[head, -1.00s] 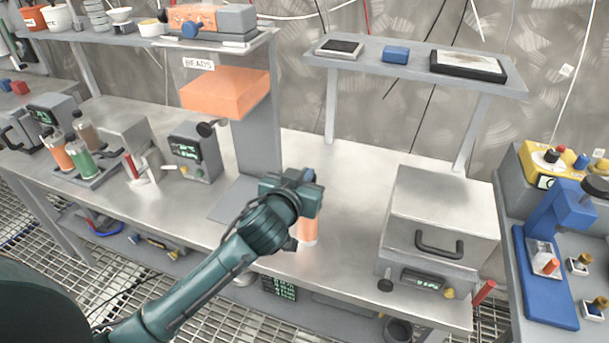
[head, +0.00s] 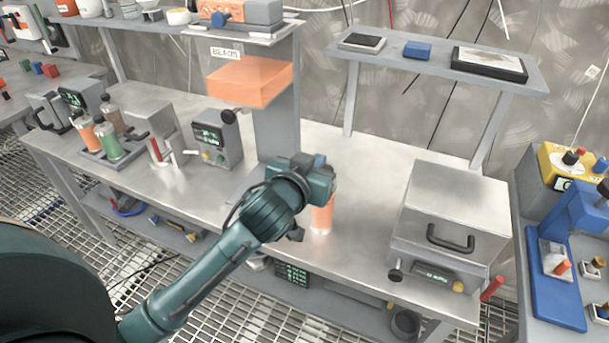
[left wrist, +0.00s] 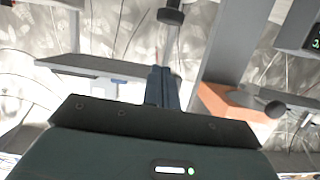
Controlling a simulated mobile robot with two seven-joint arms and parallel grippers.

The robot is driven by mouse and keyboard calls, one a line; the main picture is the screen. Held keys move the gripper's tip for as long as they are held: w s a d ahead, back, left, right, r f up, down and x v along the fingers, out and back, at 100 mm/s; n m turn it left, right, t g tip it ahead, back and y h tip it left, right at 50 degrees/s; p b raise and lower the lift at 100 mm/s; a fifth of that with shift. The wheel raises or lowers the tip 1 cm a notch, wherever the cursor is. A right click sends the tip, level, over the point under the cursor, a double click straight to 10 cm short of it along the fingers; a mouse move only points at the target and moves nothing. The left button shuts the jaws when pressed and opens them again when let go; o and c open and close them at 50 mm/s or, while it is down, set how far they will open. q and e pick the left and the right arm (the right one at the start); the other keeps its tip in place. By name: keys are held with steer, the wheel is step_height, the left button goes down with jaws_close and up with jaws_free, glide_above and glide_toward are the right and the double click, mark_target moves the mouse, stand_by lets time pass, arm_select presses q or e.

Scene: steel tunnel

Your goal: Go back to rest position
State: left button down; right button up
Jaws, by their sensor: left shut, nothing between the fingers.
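My left gripper (head: 316,168) reaches in over the middle of the workbench in the head view, its dark green wrist hiding most of its fingers. In the left wrist view its fingers (left wrist: 161,80) are together with nothing between them. A clear container with orange contents (head: 322,216) stands upright on the bench, just beyond and below the gripper in the picture. Its upper part is hidden by the wrist, and I cannot tell whether they touch. My right gripper is in neither view.
A steel box with a handle (head: 451,220) stands right of the gripper. The orange bead hopper (head: 249,82) hangs behind it, also seen in the left wrist view (left wrist: 228,101). A raised shelf (head: 385,62) is at the back. Bottles (head: 108,142) stand at left. Bare bench lies between container and box.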

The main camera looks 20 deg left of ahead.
arm_select(q)
steer(key=v, duration=0.6)
steer(key=s+f+g, duration=0.1)
steer(key=s+f, duration=0.4)
steer(key=f, duration=0.4)
steer(key=s+d+f+m+g+h, duration=0.1)
steer(key=s+f+g, duration=0.1)
steer(key=s+f, duration=0.3)
steer(key=s+d+f+m+g+h, duration=0.1)
steer(key=s+f, duration=0.5)
steer(key=f, duration=0.8)
steer(key=shift+g+b, duration=0.3)
steer(key=shift+g, duration=0.2)
steer(key=shift+s+f, duration=0.1)
